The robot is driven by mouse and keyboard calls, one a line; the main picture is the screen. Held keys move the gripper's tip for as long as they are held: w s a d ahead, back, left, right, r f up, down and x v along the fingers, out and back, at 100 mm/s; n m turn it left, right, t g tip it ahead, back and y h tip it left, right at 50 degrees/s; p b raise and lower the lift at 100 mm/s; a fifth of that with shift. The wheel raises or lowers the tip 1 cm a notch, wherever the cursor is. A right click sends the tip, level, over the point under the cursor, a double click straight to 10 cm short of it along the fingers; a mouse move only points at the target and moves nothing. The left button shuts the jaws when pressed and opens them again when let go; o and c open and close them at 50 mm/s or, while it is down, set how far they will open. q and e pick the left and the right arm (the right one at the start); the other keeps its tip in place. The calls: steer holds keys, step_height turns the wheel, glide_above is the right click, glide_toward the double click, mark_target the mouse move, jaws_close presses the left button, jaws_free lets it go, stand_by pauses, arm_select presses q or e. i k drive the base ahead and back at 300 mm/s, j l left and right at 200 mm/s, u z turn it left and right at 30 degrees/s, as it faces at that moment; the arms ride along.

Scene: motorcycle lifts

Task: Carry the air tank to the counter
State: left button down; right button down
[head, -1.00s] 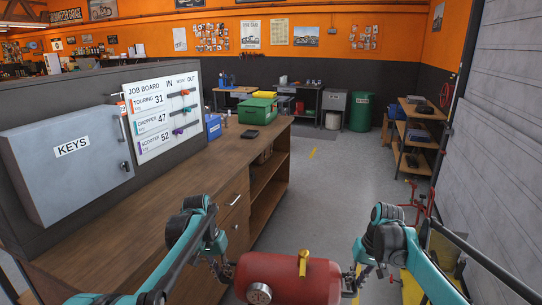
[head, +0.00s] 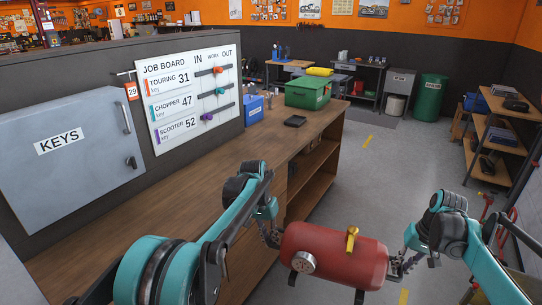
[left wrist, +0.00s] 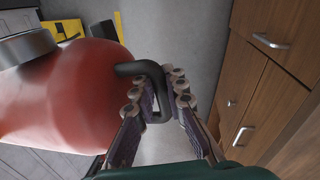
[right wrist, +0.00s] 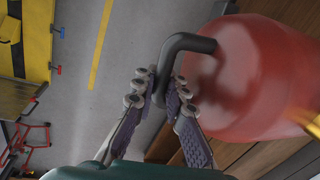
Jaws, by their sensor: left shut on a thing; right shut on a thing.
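The red air tank (head: 335,255) hangs level between my two grippers in the head view, with a gauge on its left end and a brass fitting on top. My left gripper (head: 272,236) is shut on the dark handle at the tank's left end; the left wrist view shows the fingers around that handle (left wrist: 148,85). My right gripper (head: 398,265) is shut on the handle at the right end, which also shows in the right wrist view (right wrist: 172,62). The wooden counter (head: 215,185) runs along the left, and the tank is in front of its drawer side, over the floor.
On the counter are a green case (head: 308,93), a dark tray (head: 295,121) and a blue box (head: 254,108). A grey key cabinet (head: 65,145) and job board (head: 195,95) stand behind it. Shelves (head: 495,135) stand at the right. The aisle floor ahead is clear.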

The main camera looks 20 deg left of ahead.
mark_target(219, 178)
steer(key=i, duration=2.35)
steer(key=i+u, duration=0.25)
steer(key=i+l+u, duration=0.15)
steer(key=i+u, duration=0.15)
steer(key=u, duration=2.05)
